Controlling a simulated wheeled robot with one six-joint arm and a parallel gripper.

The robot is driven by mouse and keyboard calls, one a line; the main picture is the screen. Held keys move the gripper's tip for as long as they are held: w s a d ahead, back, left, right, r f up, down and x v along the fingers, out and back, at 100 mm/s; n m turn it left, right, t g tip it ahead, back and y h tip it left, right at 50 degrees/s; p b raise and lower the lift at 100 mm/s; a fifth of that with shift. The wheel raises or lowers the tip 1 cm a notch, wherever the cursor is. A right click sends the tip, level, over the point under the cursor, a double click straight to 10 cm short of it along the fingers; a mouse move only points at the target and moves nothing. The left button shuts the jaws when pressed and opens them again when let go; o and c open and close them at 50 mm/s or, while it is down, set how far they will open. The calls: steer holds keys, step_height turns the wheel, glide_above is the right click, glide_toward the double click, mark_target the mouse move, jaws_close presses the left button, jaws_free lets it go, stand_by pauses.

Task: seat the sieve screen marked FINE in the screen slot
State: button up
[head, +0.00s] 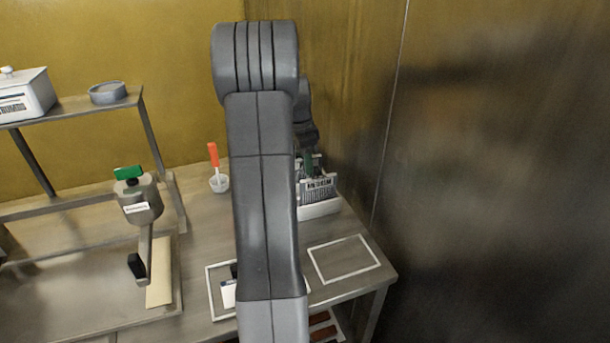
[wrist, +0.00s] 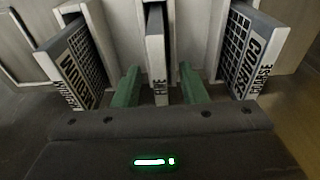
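The sieve screen marked FINE (wrist: 157,62) stands upright in the middle of a row of three in the wrist view. My gripper (wrist: 159,72) has its two green fingers on either side of this screen, with a visible gap on each side. It is open and holds nothing. In the head view my gripper (head: 311,166) is over the screen rack (head: 320,209), partly hidden behind my arm. The screen marked MEDIUM (wrist: 78,62) is to the left and the one marked COARSE (wrist: 248,52) to the right. I cannot make out the screen slot.
A machine with a green knob (head: 128,173) and a dark handle stands on the left. An orange-handled tool (head: 214,158) stands behind. White outlines mark the table, the right one (head: 343,258) empty. A metal wall (head: 500,170) closes off the right. A shelf (head: 75,106) is at back left.

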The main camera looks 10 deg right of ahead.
steer(key=shift+f, duration=0.25)
stand_by(0.4)
jaws_close()
